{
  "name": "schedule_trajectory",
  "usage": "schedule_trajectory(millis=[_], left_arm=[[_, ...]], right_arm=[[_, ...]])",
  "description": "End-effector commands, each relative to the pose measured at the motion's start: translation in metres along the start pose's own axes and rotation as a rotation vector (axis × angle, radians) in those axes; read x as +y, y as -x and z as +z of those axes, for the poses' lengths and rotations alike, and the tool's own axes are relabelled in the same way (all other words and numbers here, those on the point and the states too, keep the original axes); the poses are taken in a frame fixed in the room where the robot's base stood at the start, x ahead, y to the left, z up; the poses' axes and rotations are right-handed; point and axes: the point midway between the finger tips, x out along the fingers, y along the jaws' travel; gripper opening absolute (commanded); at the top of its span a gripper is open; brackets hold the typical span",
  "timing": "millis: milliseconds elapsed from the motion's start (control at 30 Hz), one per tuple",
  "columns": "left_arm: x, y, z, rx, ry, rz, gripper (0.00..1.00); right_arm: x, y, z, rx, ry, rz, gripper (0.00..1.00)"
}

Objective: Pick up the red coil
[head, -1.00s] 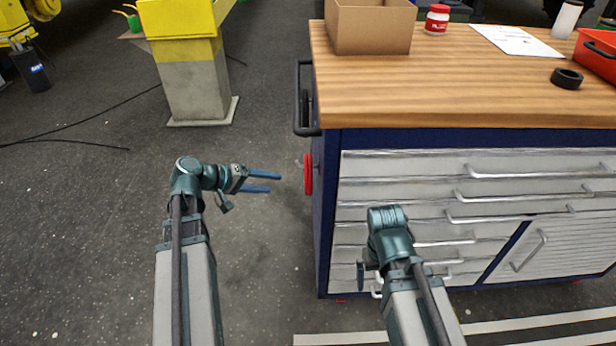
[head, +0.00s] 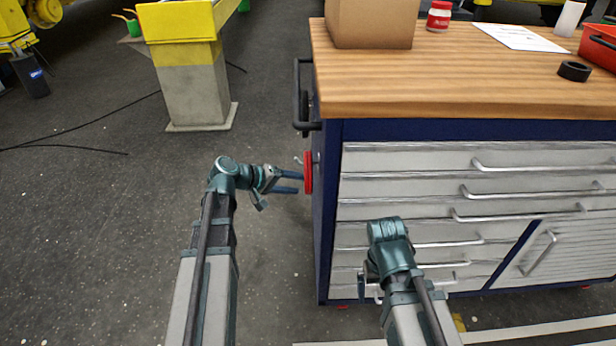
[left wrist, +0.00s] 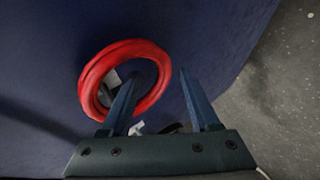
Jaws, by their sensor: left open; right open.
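The red coil (head: 308,172) hangs on a hook on the left side panel of the blue workbench cabinet. In the left wrist view the coil (left wrist: 88,84) shows as a ring against the dark blue panel. My left gripper (head: 301,182) is open, its two blue fingers pointing at the coil. In the left wrist view one finger of the gripper (left wrist: 158,84) overlaps the ring's opening and the other lies outside its right side. Whether they touch the coil I cannot tell. My right gripper (head: 366,288) is in front of the drawers, with its fingers mostly hidden.
A black side handle (head: 298,100) juts out above the coil.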

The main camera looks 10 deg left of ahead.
Motion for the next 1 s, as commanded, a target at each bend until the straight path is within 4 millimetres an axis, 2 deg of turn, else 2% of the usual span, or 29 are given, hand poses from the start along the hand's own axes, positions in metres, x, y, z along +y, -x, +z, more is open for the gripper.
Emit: schedule_trajectory(millis=[33, 100, 333, 367, 600, 700, 1000], left_arm=[[-0.0033, -0.0108, 0.0, -0.001, -0.002, 0.0, 0.62], [-0.0023, -0.0174, 0.0001, -0.001, -0.002, 0.0, 0.62], [-0.0001, -0.0182, 0.0001, 0.0, 0.0, 0.0, 0.62], [-0.0001, -0.0182, 0.0001, 0.0, 0.0, 0.0, 0.58], [-0.0002, -0.018, 0.0001, 0.0, 0.0, 0.0, 0.15], [-0.0003, -0.018, 0.0001, 0.0, 0.0, 0.0, 0.0], [-0.0002, -0.0179, 0.0001, 0.001, 0.0, 0.0, 0.0]], right_arm=[[-0.0007, -0.0083, -0.0005, 0.0, 0.0, 0.001, 1.0], [-0.0008, -0.0109, -0.0007, 0.0, 0.001, 0.002, 1.0], [-0.0005, -0.0094, -0.0006, 0.0, 0.001, 0.002, 1.0], [-0.0005, -0.0093, -0.0006, 0.0, 0.001, 0.002, 1.0], [-0.0005, -0.0093, -0.0006, 0.0, 0.0, 0.002, 1.0], [-0.0005, -0.0093, -0.0006, 0.0, 0.0, 0.002, 1.0], [-0.0005, -0.0093, -0.0006, 0.0, 0.0, 0.002, 1.0]])
